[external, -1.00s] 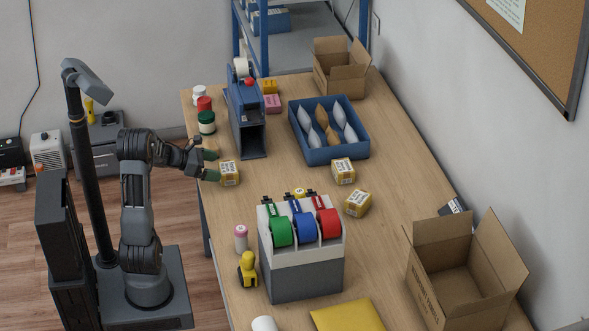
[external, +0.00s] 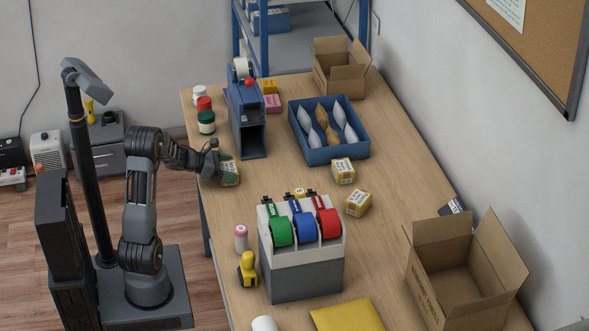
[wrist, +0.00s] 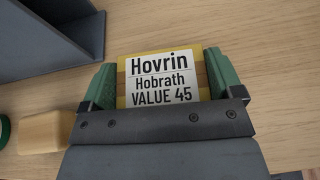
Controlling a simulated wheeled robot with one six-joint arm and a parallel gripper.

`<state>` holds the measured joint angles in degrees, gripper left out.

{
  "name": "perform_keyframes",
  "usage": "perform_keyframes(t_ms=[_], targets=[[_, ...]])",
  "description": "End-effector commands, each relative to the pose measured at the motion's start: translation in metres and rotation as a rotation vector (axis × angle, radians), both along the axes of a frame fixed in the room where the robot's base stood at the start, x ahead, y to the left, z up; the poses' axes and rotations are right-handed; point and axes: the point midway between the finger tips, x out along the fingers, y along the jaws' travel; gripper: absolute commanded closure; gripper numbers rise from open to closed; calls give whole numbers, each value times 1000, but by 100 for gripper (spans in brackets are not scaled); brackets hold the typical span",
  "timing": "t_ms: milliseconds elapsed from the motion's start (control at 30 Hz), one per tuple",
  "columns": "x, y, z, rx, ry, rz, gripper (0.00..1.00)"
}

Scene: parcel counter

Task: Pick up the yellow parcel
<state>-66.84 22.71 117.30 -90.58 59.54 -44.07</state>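A yellow parcel (external: 231,179) with a white label sits near the left edge of the counter. In the wrist view this yellow parcel (wrist: 160,75) reads "Hovrin Hobrath VALUE 45". My gripper (external: 222,169) is down at it, and in the wrist view the green fingers of my gripper (wrist: 163,85) stand on either side of it. They look very close to its sides; I cannot tell whether they press on it. The gripper hides part of the parcel. Two similar yellow parcels, one farther back (external: 343,170) and one nearer (external: 357,203), lie to the right.
A blue dispenser (external: 247,125) stands just behind, with small jars (external: 206,122) beside it. A tan block (wrist: 42,131) lies left of the gripper. A tape station (external: 301,268) is in front, a blue tray (external: 330,157) at back right. Counter between them is clear.

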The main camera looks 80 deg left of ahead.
Motion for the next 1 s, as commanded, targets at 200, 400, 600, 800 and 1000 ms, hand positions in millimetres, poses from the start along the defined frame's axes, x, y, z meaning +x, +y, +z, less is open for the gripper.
perform_keyframes(t_ms=[200, 400, 600, 800, 1000], targets=[[0, 0, 0, 0, 0, 0, 35], [0, 0, 0, 0, -1, 0, 43], [0, 0, 4, 2, -1, 0, 43], [0, 0, 24, 5, -2, -1, 43], [-17, -15, 61, 6, -3, 2, 43]])
